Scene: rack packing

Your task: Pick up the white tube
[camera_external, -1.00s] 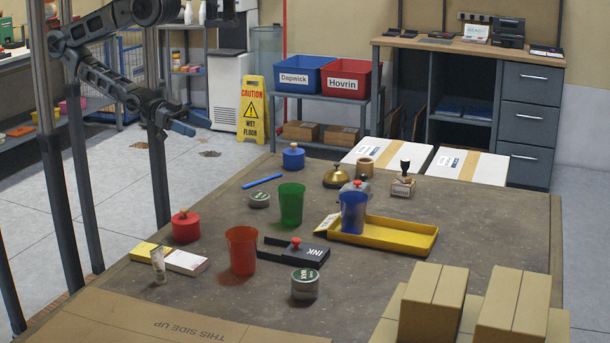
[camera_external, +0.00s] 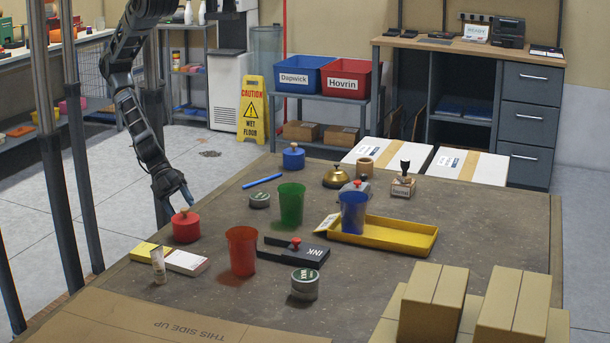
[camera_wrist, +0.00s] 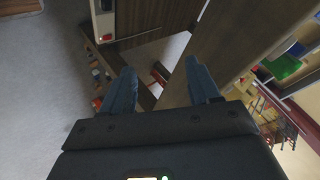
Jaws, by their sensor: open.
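The white tube (camera_external: 158,266) stands upright near the left edge of the table, in front of the yellow and white boxes. In the external view my gripper (camera_external: 178,207) points down just above and behind the red lidded pot (camera_external: 186,227), some way behind the tube and apart from it. In the wrist view the two blue fingers of my gripper (camera_wrist: 160,88) are spread with nothing between them. I cannot make out the tube in the wrist view.
A yellow box (camera_external: 148,251) and a white box (camera_external: 186,262) lie beside the tube. A red cup (camera_external: 242,251) stands to the right. A cardboard sheet (camera_external: 170,316) covers the table's front left. Cardboard boxes (camera_external: 433,302) fill the front right.

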